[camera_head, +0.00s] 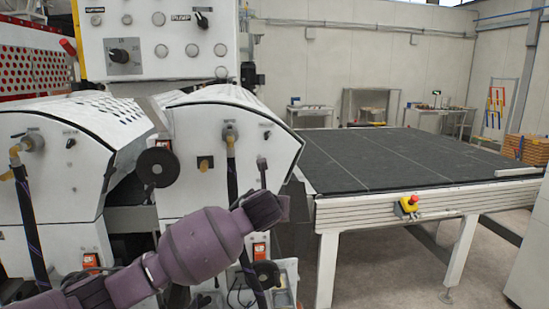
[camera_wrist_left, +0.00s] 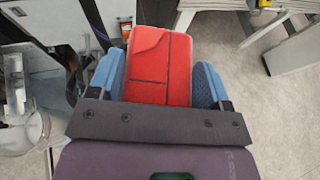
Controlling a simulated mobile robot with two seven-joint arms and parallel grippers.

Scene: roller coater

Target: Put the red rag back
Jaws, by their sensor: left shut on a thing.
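The red rag (camera_wrist_left: 160,62) shows in the left wrist view as a red, flat, folded piece with dark crease lines. My left gripper (camera_wrist_left: 158,85) has its two blue finger pads on either side of the rag, shut on it. In the head view my left gripper (camera_head: 268,207) is in front of the white coater machine (camera_head: 235,130), near its right end. The rag is not visible in the head view, hidden behind the gripper. My right gripper is in neither view.
A long table with a dark top (camera_head: 400,160) stands to the right, with a red and yellow emergency button (camera_head: 408,206) on its front edge. Hoses and knobs stick out from the machine front. A clear container (camera_wrist_left: 22,132) is at the left of the wrist view. Grey floor lies below.

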